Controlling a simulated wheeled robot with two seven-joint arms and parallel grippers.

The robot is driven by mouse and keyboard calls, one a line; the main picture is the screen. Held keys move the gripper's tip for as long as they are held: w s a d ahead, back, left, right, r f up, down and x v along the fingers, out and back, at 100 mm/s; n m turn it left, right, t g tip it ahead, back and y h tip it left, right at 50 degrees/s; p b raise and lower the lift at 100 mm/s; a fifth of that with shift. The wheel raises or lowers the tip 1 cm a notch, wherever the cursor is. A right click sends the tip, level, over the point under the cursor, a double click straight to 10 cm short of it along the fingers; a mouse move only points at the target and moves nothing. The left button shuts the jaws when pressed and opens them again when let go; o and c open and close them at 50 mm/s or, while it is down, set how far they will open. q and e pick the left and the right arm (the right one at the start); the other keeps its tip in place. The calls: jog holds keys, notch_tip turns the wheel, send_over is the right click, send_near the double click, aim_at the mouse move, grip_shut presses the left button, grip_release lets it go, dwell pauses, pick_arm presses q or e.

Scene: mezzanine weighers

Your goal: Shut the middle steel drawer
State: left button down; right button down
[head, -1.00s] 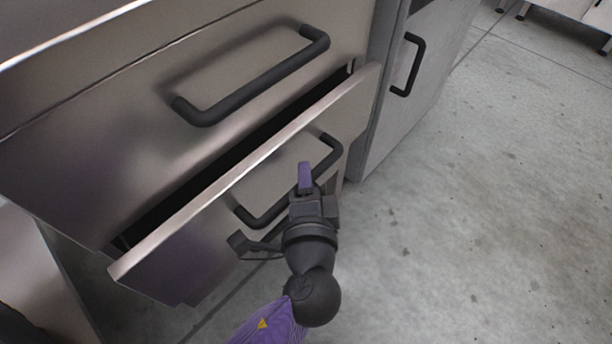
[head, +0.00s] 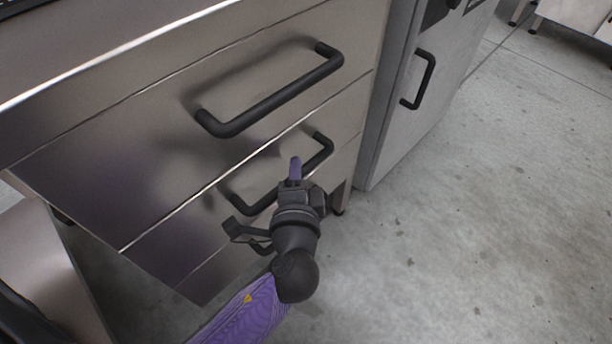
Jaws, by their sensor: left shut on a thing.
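The middle steel drawer (head: 180,246) is in the head view, below a drawer with a larger-looking black handle. Its front now looks level with the front above, and only a thin line shows between them. Its black bar handle (head: 322,150) runs slantwise across the front. My left gripper (head: 294,178) is at the middle of this handle, shut on it, with a purple fingertip showing above the bar. The gripper's body hides part of the handle and of the drawer front. My right gripper is not in view.
The upper drawer (head: 120,140) is flush, with its black handle (head: 270,103) sticking out above my gripper. A grey cabinet door (head: 400,130) with a black handle stands to the right. Open concrete floor (head: 470,220) lies at the right.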

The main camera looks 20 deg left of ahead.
pick_arm(q)
jog(key=c, duration=0.6)
grip_release()
jog(key=shift+a, duration=0.25)
jog(key=shift+s+d, duration=0.1)
jog(key=p+v, duration=0.3)
jog(key=v, duration=0.6)
jog(key=shift+s+d, duration=0.2)
jog(key=shift+s, duration=0.05)
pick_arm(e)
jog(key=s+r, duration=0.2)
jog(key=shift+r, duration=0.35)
pick_arm(q)
jog(key=shift+r, duration=0.1)
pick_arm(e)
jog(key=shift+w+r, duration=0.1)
